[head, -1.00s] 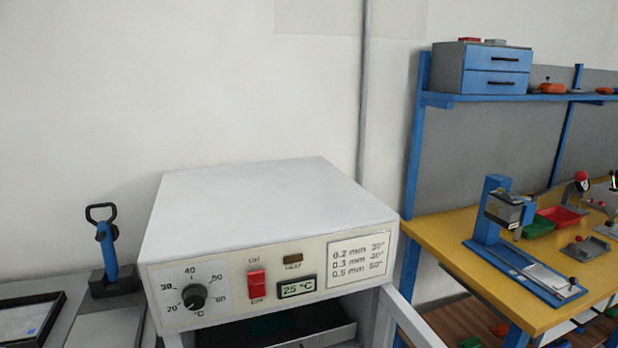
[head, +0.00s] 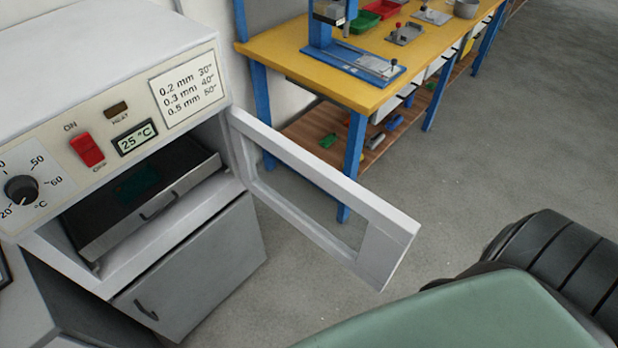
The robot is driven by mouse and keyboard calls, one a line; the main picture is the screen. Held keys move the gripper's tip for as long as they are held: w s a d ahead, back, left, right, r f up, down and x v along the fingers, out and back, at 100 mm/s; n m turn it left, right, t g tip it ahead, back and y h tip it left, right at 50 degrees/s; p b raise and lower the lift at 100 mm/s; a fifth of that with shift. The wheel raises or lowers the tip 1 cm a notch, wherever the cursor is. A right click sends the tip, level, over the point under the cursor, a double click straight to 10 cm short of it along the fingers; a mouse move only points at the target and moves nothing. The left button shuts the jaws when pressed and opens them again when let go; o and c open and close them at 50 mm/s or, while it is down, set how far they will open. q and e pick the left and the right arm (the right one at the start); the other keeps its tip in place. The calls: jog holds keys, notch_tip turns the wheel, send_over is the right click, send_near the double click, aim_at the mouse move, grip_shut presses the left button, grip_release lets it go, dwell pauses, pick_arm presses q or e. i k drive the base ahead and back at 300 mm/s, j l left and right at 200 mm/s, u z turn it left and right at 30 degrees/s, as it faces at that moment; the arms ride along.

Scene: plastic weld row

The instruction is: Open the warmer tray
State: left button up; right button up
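The warmer (head: 75,60) stands at the left of the head view, with a knob, a red switch and a display reading 25 °C. Its framed door (head: 325,195) is swung open to the right. The warmer tray (head: 190,181) sits inside the opening, with a dark handle (head: 158,207) on its front. A teal piece (head: 138,185) lies in the tray. Neither gripper shows. A green and black arm part of mine fills the lower right.
A grey cabinet door (head: 195,275) with a handle is below the warmer opening. A yellow-topped bench (head: 285,50) with blue legs stands behind the open door, carrying a blue fixture and bins. The grey floor (head: 480,150) at the right is clear.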

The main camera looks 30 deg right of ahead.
aim_at(98, 221)
jog(key=l+u, duration=0.2)
jog(key=l, duration=0.25)
jog(key=l+u, duration=0.15)
jog(key=l, duration=0.3)
jog(key=k+l+u, duration=0.2)
jog(key=l, duration=0.2)
jog(key=l+u, duration=0.15)
jog(key=l, duration=0.3)
jog(key=k+l+u, duration=0.2)
jog(key=l, duration=0.25)
jog(key=l+u, duration=0.15)
jog(key=l, duration=0.25)
